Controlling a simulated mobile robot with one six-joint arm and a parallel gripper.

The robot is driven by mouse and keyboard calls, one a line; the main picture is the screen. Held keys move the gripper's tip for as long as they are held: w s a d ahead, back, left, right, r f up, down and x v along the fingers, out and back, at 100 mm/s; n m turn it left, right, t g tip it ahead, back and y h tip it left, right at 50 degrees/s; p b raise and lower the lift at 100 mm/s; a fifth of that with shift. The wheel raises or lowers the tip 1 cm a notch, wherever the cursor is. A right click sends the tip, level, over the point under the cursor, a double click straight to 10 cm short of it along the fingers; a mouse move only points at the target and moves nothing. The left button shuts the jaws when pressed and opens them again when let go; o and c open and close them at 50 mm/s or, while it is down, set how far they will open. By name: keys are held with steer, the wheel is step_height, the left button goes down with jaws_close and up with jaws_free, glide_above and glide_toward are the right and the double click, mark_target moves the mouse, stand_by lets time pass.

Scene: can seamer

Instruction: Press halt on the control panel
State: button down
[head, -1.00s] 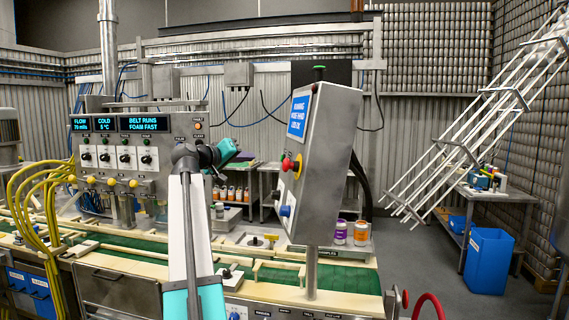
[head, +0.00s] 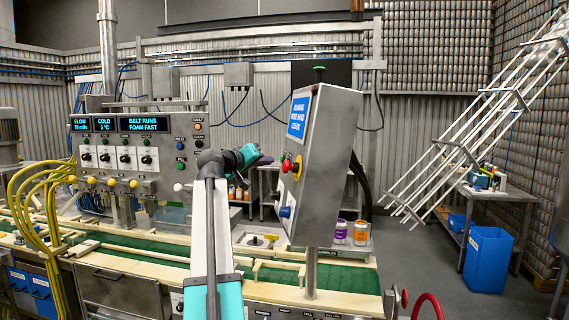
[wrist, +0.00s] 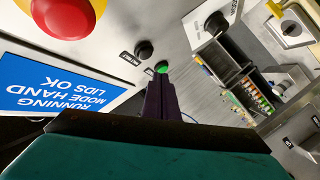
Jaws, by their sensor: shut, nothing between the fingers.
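The control panel (head: 325,165) is a tilted grey box on a post, with a blue screen (head: 298,117) reading running, mode hand, lids OK. Its face carries a red mushroom button (head: 297,166) on a yellow base, and a blue control lower down. In the wrist view the screen (wrist: 62,88), red mushroom (wrist: 66,14), a black button (wrist: 144,50) and a green button (wrist: 162,67) show. The small labels are too small to read surely. My gripper (wrist: 159,80) is shut and empty, its fingertips appearing over or beside the green button; contact cannot be told.
A black selector knob (wrist: 215,23) sits on the panel in the wrist view. A second console (head: 125,155) with displays and knobs stands left, over the green belt (head: 345,278). Purple and orange cans (head: 341,232) stand behind the panel's post. A blue bin (head: 488,262) stands right.

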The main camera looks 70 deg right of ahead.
steer(key=shift+s+d+f, duration=0.15)
steer(key=shift+s+d, duration=0.15)
steer(key=shift+s, duration=0.2)
steer(key=shift+s+d+f, duration=0.1)
steer(key=shift+s+d, duration=0.15)
steer(key=shift+s, duration=0.2)
steer(key=shift+s+d+f+b, duration=0.1)
steer(key=shift+s+d+b, duration=0.3)
steer(key=shift+s, duration=0.35)
stand_by(2.8)
steer(key=shift+w+a, duration=0.4)
steer(key=shift+w, duration=0.35)
stand_by(0.3)
steer(key=shift+w+a+r+b, duration=0.25)
steer(key=shift+w+a, duration=0.15)
steer(key=shift+w, duration=0.35)
steer(key=shift+w+a+r+b, duration=0.1)
steer(key=shift+w+a+b, duration=0.2)
steer(key=shift+w, duration=0.4)
steer(key=shift+w+a+r+b, duration=0.2)
steer(key=shift+w+a, duration=0.25)
steer(key=shift+w, duration=0.3)
